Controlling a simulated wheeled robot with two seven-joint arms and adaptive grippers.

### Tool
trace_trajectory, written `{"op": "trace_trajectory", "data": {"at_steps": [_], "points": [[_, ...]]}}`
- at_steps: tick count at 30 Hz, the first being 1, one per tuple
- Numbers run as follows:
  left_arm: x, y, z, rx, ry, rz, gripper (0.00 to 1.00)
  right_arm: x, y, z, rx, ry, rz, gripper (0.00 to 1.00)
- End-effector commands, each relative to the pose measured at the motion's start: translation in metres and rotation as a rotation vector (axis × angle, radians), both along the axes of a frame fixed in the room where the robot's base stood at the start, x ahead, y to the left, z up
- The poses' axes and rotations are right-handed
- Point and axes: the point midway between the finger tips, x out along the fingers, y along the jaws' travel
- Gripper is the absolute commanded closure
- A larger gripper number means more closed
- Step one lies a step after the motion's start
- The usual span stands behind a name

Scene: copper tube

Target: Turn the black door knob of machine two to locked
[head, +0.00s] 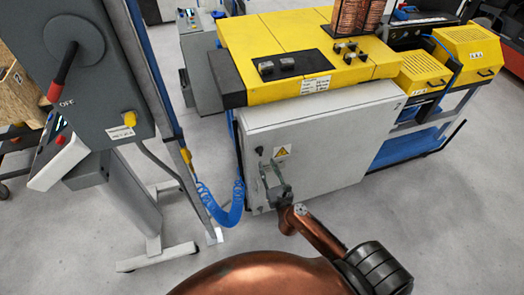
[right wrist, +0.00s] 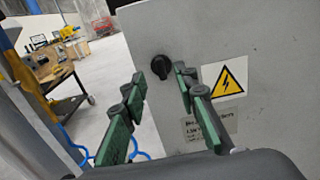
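The black door knob (right wrist: 161,66) is on the light grey cabinet door (right wrist: 222,45), left of the yellow warning triangle. In the head view the knob (head: 259,151) is a small dark spot at the door's upper left. My right gripper (right wrist: 160,82) is open, its green-padded fingers spread to either side of the knob in the right wrist view. The fingers look empty; how far they are from the knob I cannot tell. In the head view my right gripper (head: 270,172) is in front of the door, just below the knob. My left gripper is not in view.
The yellow-topped machine (head: 300,50) stands above the cabinet door. A grey control post (head: 85,70) with a red-handled switch stands at the left. A coiled blue hose (head: 225,205) hangs beside the cabinet's left edge. Grey floor is open at the lower right.

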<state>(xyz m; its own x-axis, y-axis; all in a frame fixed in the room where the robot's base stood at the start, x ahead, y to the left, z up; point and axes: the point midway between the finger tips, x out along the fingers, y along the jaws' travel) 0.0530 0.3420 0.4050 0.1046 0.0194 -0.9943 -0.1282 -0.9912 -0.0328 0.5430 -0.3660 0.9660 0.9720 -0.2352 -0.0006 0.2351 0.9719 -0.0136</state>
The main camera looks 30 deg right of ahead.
Motion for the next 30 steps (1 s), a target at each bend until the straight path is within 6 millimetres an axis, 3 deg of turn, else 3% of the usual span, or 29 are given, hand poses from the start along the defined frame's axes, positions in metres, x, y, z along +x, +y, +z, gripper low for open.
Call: {"op": "trace_trajectory", "data": {"at_steps": [6, 15, 27, 30], "points": [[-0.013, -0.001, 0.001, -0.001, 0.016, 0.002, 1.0, 0.027, -0.005, 0.004, 0.017, -0.007, 0.002, 0.72], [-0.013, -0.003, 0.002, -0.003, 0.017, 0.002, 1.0, 0.067, -0.015, 0.003, 0.013, -0.004, 0.001, 0.72], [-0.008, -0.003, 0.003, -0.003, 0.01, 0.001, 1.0, 0.074, -0.016, 0.002, 0.014, -0.003, 0.001, 0.72], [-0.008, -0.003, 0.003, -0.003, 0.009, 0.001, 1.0, 0.074, -0.016, 0.002, 0.014, -0.003, 0.001, 0.79]]}}
